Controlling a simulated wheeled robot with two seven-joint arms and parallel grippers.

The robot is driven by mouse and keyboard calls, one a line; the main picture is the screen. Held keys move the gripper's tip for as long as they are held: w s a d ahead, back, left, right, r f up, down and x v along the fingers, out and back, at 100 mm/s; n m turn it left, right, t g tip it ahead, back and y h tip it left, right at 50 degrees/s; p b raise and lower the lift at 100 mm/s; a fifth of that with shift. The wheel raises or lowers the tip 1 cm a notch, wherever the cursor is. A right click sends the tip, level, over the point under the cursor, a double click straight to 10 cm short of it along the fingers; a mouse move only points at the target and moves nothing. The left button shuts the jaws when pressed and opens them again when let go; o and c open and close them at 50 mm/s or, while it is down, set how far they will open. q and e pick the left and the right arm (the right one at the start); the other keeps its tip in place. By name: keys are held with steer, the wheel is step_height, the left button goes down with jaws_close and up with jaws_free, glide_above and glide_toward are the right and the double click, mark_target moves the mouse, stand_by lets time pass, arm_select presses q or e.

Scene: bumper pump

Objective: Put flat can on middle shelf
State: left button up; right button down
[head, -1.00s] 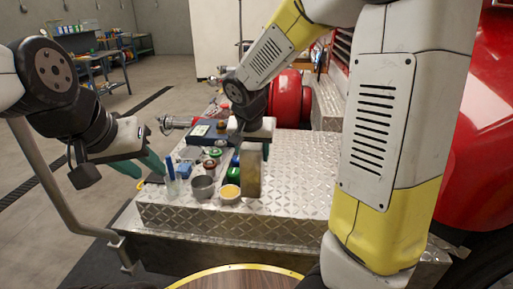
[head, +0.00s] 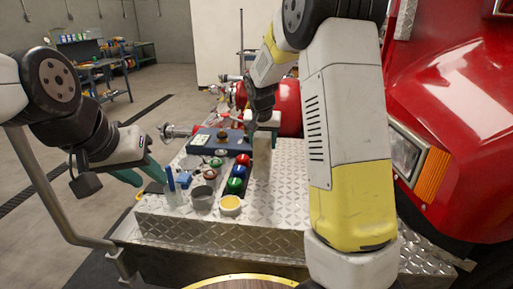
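I cannot be sure which item is the flat can; a low round can with a yellow top (head: 230,205) stands at the bumper's front, beside a grey cup (head: 202,198). My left gripper (head: 152,182) is at the bumper's left edge, its teal fingers apart and nothing seen between them. My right gripper (head: 262,124) is over the middle of the bumper, directly above a tall tan block (head: 262,158). The block moves with it and seems held, though the fingers are hidden. No shelf is clearly recognisable.
Red, green and blue round items (head: 237,178) stand in a row on the diamond-plate bumper (head: 285,205). A dark blue case (head: 215,141) lies behind several small items. The red vehicle (head: 455,90) is at right. Bumper space right of the block looks clear.

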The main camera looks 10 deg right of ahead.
steer(key=shift+x, duration=1.75)
steer(key=shift+s+f, duration=0.2)
steer(key=shift+s, duration=0.05)
steer(key=c, duration=0.5)
jaws_free()
steer(key=shift+f, duration=0.1)
